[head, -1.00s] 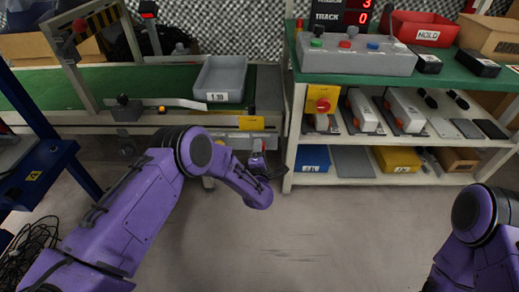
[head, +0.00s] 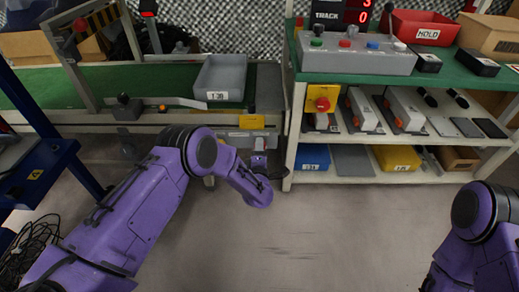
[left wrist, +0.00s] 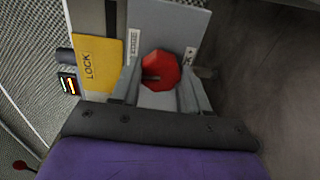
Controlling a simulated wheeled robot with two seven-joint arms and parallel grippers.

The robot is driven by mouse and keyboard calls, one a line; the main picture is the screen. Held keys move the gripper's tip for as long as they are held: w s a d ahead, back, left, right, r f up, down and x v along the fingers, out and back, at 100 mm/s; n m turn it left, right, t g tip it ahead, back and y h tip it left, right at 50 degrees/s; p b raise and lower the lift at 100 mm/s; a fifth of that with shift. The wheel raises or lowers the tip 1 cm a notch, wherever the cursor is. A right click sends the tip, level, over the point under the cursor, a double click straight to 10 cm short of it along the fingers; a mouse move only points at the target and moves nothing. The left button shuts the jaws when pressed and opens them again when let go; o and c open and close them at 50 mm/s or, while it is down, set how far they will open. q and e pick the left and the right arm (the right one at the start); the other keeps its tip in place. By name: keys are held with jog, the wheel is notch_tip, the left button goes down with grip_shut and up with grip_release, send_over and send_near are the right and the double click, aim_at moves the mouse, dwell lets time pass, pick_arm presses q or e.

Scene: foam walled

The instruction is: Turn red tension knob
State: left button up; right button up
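The red tension knob (left wrist: 161,71) is an eight-sided red knob on a grey plate (left wrist: 160,22), beside a yellow LOCK label (left wrist: 96,64). In the left wrist view it lies between the two fingers of my left gripper (left wrist: 163,80), which stand apart on either side of it. I cannot tell whether either finger touches it. In the head view my left gripper (head: 259,152) is at the conveyor's front edge, below the yellow label (head: 251,122), and the knob is hidden there. My right arm shows at the right edge, but its gripper is out of view.
The green conveyor (head: 150,84) carries a grey bin (head: 220,78). A shelf unit (head: 290,150) close to the right holds a red button on a yellow box (head: 322,103) and several devices. The floor in front is clear.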

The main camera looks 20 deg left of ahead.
pick_arm(q)
jog(key=o, duration=0.4)
jog(key=shift+c, duration=0.2)
jog(key=p+v, duration=0.3)
jog(key=v, duration=0.7)
jog(key=shift+s+p, duration=0.35)
jog(key=shift+p, duration=0.05)
